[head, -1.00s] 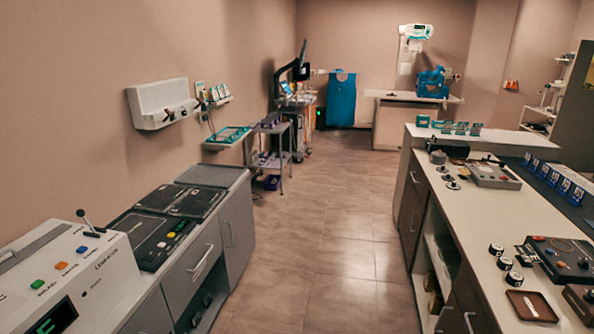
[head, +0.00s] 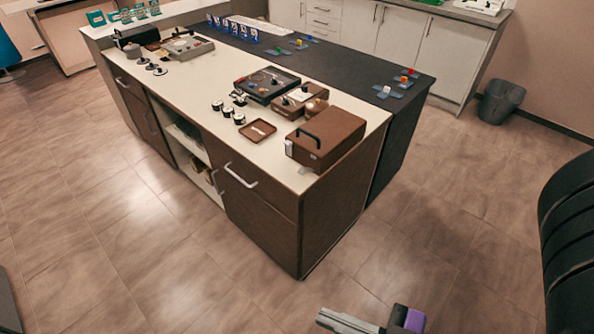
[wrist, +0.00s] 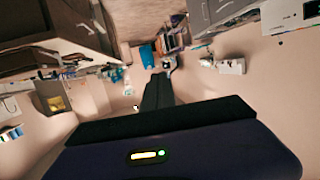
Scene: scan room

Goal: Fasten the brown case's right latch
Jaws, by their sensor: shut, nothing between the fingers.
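The brown case (head: 335,133) sits at the near right corner of the island counter, with its lid down and a dark handle (head: 309,136) on it. A small pale piece (head: 304,170) sticks out low at the case's near corner, perhaps the right latch; its exact state is too small to tell. Another pale spot (head: 289,148) shows at the left of the same face. My gripper (head: 324,318) is low at the bottom of the head view, well in front of and apart from the case. In the wrist view my gripper's dark fingers (wrist: 158,88) are together and empty.
The white countertop (head: 215,133) also bears a small brown tray (head: 258,131), several dark-topped round pieces and control boxes left of the case. Floor (head: 150,240) is clear in front of the island. A grey bin (head: 501,101) stands at the right.

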